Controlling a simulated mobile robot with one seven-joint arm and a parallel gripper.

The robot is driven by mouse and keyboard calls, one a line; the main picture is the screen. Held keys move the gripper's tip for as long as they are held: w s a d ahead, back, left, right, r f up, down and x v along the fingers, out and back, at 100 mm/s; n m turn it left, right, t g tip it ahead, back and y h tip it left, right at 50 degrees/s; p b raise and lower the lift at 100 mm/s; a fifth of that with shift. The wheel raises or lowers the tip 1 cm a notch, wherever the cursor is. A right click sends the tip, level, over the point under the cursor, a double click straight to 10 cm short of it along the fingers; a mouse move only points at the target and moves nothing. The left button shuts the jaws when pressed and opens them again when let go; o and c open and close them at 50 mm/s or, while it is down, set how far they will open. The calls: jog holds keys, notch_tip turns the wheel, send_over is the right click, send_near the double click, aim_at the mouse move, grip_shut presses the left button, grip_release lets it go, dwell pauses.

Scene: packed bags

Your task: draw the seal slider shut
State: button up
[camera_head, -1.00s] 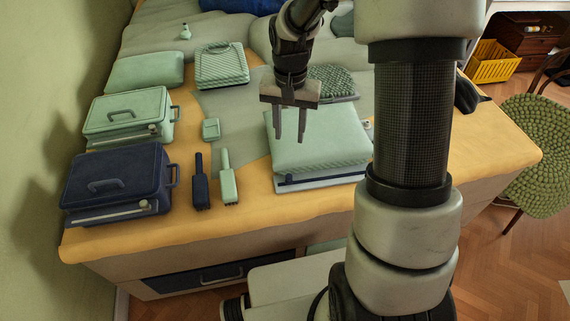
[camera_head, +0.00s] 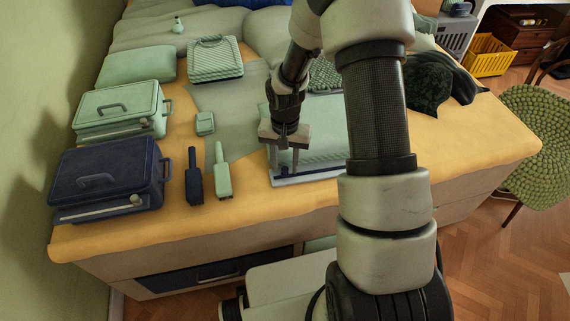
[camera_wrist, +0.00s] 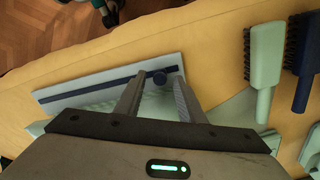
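A pale mint bag (camera_head: 325,158) lies on the bed's front edge with a light sealing strip (camera_head: 318,177) along its near side. In the wrist view, the strip (camera_wrist: 70,92) carries a dark blue track with a round dark blue slider (camera_wrist: 160,78) near its right end, which is the left end in the head view. My gripper (camera_head: 283,172) is low over the bag's front left corner, pointing down. In the wrist view, my gripper (camera_wrist: 160,86) has its fingers apart, one on each side of the slider. I cannot tell whether they touch it.
A mint brush (camera_head: 222,175) and a navy brush (camera_head: 193,178) lie left of the bag. A navy case (camera_head: 108,180) and a mint case (camera_head: 118,110) stand further left. A small mint box (camera_head: 205,123) lies behind the brushes. The yellow front edge is clear.

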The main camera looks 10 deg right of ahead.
grip_shut()
jog(key=shift+d, duration=0.15)
jog(key=d, duration=0.8)
jog(key=s+d+p, duration=0.1)
jog(key=d, duration=1.6)
jog(key=shift+s+d, duration=0.15)
jog(key=shift+s, duration=0.05)
grip_release()
jog(key=shift+d, duration=0.1)
